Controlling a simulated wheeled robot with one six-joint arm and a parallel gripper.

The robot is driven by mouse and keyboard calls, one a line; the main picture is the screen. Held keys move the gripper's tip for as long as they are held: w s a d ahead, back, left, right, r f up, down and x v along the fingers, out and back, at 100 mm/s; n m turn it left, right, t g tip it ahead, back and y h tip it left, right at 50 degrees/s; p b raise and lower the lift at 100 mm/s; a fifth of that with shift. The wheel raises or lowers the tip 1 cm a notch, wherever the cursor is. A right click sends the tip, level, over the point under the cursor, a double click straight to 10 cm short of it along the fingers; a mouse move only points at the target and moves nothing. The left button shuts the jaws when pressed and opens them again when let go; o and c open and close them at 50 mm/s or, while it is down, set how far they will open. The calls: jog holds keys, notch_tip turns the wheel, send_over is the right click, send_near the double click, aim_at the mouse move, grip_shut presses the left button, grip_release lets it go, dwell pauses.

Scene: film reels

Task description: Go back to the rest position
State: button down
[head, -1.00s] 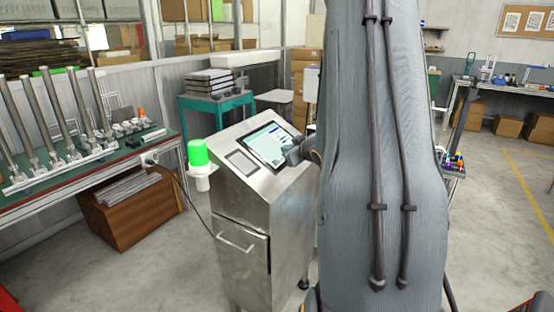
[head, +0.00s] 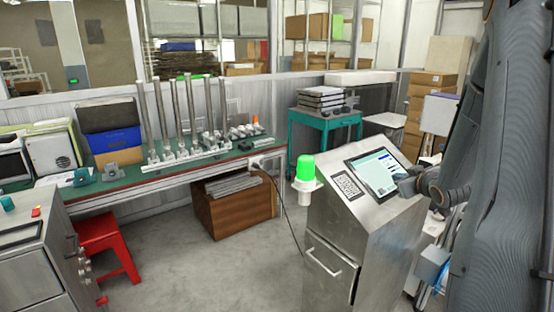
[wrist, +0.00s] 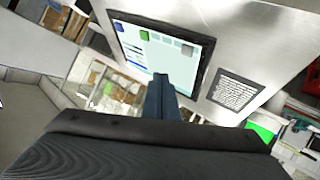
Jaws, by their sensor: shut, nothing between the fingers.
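My gripper (head: 405,187) is at the right side of the touch screen (head: 373,172) on the metal console (head: 360,225) in the head view. In the wrist view my gripper (wrist: 160,82) points toward the screen (wrist: 165,50), and its fingers are together with nothing between them. The screen is lit with coloured icons. Whether the fingertips touch the screen cannot be told. My arm covers the right side of the head view.
A green workbench (head: 130,188) with upright metal rods is at the left. A red stool (head: 103,243) and a teal table (head: 325,122) stand nearby. Grey floor is free in front.

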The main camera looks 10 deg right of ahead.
jog(key=a, duration=0.2)
jog(key=a+f+g, duration=0.1)
jog(key=a, duration=0.2)
jog(key=a+f+g, duration=0.1)
jog(key=a, duration=0.1)
jog(key=shift+w+a+m+b, duration=0.2)
jog(key=shift+m+b, duration=0.1)
jog(key=shift+b, duration=0.1)
jog(key=s+a+f+g+y, duration=0.1)
jog(key=s+a+f+g, duration=0.1)
jog(key=s+a, duration=0.5)
jog(key=s+a+f+g+y+b, duration=0.1)
jog(key=s+a+g, duration=0.3)
jog(key=s+a, duration=0.4)
jog(key=s+a+f+m+g+y+b, duration=0.1)
jog(key=s+a+f+g, duration=0.2)
jog(key=s+a, duration=0.5)
jog(key=a+f, duration=0.1)
jog(key=a, duration=0.6)
jog(key=shift+s+a+g, duration=0.2)
jog(key=shift+a+g, duration=0.2)
